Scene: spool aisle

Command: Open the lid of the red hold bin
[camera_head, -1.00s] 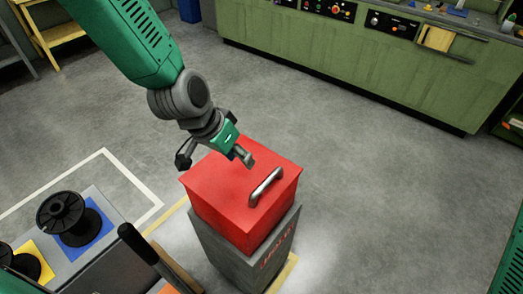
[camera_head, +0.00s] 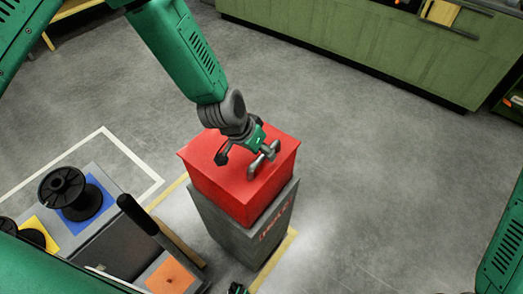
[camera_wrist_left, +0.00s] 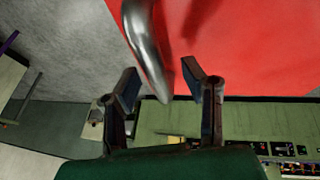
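The red hold bin has a grey body (camera_head: 262,235) with red lettering and a red lid (camera_head: 212,170), which lies shut on top. A silver bar handle (camera_head: 257,168) stands on the lid. My left gripper (camera_head: 248,156) is over the lid with its fingers spread, right at the handle. In the left wrist view the gripper (camera_wrist_left: 162,85) is open, and the curved handle (camera_wrist_left: 147,45) reaches down between its two fingertips; I see no grip on it. The red lid (camera_wrist_left: 245,45) fills the upper right there. A small dark and green piece at the head view's bottom edge may be my right gripper (camera_head: 237,289).
A grey bench (camera_head: 100,258) at lower left carries black spools (camera_head: 62,190) on blue and yellow squares, an orange square (camera_head: 170,277) and a dark upright lever (camera_head: 138,214). A green counter (camera_head: 370,45) runs along the back. The floor right of the bin is clear.

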